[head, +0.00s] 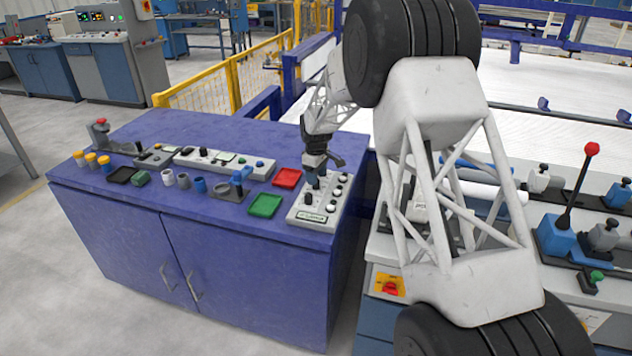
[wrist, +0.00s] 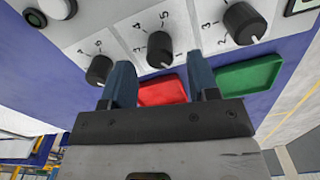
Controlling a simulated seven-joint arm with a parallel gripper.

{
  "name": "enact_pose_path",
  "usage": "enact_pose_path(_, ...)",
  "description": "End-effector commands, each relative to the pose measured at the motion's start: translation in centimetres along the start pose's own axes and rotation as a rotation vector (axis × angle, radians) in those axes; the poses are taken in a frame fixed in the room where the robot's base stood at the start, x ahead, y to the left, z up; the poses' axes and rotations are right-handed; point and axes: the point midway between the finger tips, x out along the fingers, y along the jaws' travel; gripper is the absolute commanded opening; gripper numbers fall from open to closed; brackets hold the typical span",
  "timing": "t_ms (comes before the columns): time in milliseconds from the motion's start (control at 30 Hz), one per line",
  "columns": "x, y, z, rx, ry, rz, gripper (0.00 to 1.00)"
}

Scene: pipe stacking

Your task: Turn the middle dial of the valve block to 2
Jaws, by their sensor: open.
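The valve block (head: 300,212) is a light panel on the blue cabinet, with black dials and pale round buttons. In the wrist view the middle dial (wrist: 160,48) is a black knob with numbers around it, between a dial on the left (wrist: 99,69) and one on the right (wrist: 243,22). My gripper (head: 316,181) is over the block, pointing down. In the wrist view my gripper (wrist: 160,62) is open, one blue finger on each side of the middle dial. I cannot tell whether the fingers touch it. The dial's exact setting is unclear.
A red tray (head: 288,178) and a green tray (head: 265,205) lie left of the block. Several small parts and another control panel (head: 222,162) are further left on the cabinet top (head: 120,200). A bench with a red-knobbed lever (head: 591,150) stands to the right.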

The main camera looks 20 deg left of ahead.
Motion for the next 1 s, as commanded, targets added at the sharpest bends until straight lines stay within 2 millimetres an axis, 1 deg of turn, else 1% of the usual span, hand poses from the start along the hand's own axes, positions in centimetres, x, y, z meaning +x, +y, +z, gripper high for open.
enact_pose_path(33,0.7,0.0,0.0,0.000,-0.001,-0.002,0.55)
enact_pose_path(100,1.4,0.0,0.0,0.000,-0.001,-0.001,0.55)
enact_pose_path(267,2.5,0.0,0.0,0.000,0.000,0.000,0.55)
enact_pose_path(400,2.8,0.0,0.0,0.000,0.000,0.000,0.55)
enact_pose_path(633,2.9,0.0,0.0,0.000,0.000,0.000,0.55)
enact_pose_path(667,2.9,0.0,0.0,0.000,0.000,0.000,0.53)
enact_pose_path(900,2.9,0.0,0.0,0.000,0.000,0.000,0.16)
enact_pose_path(967,2.9,0.0,0.0,0.000,0.000,0.000,0.07)
enact_pose_path(1000,2.9,0.0,0.0,0.000,0.000,0.000,0.06)
